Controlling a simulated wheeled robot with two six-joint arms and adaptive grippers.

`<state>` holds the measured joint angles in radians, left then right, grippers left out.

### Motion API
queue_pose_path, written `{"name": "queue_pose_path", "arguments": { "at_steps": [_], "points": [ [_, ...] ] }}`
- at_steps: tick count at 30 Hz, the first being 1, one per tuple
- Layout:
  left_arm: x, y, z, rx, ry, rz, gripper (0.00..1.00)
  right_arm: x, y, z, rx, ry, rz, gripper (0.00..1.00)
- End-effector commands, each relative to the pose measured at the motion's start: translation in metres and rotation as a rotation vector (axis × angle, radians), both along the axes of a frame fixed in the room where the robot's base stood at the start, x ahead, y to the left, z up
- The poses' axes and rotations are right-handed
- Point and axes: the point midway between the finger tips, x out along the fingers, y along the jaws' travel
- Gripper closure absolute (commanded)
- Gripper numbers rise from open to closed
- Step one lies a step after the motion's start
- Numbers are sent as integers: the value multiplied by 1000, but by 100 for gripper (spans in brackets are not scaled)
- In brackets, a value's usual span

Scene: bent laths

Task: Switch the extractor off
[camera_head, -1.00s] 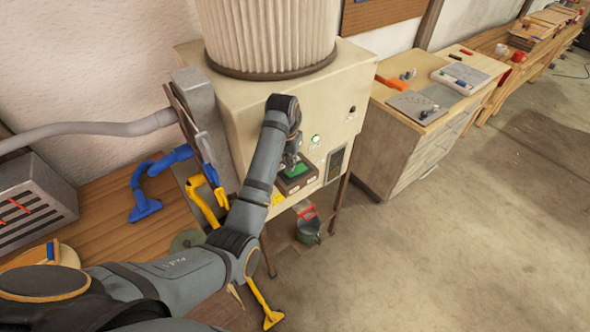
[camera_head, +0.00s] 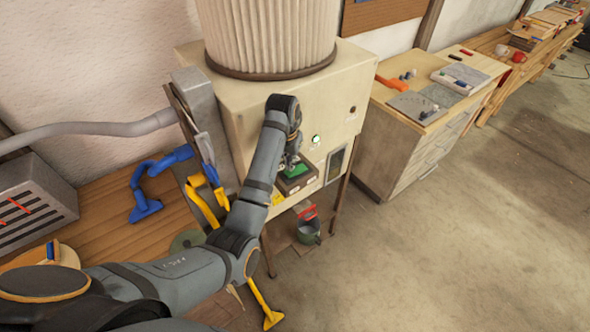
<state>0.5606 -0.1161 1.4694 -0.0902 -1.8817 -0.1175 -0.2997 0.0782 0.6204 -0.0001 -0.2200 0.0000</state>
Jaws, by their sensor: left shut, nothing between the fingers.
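The extractor (camera_head: 231,100) is a beige cabinet with a pleated filter drum (camera_head: 265,35) on top. Its front carries a lit green lamp (camera_head: 316,139), a small dark knob (camera_head: 352,109) and a dark-framed switch box with a green face (camera_head: 297,174). My left gripper (camera_head: 291,164) is shut and empty, pointing down at the upper part of the green face. Whether its tips touch the face I cannot tell. The gripper and wrist hide part of the box. My right gripper is out of view.
A dark window (camera_head: 335,165) sits right of the switch box. A grey hose (camera_head: 90,130) runs in from the left. Blue clamps (camera_head: 147,205) and yellow ones lie on the wooden bench. A drawer cabinet (camera_head: 410,150) stands to the right. The floor at right is clear.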

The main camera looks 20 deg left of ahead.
Motion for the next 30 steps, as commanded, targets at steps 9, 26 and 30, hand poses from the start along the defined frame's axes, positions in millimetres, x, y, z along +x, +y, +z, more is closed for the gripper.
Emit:
{"name": "queue_pose_path", "arguments": {
  "at_steps": [9,26,30],
  "points": [
    [0,0,-5,0,0,0,100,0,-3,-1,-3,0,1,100],
    [0,0,-13,0,1,0,100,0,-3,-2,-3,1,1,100],
    [0,0,-15,0,1,0,100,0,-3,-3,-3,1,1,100]
  ]
}}
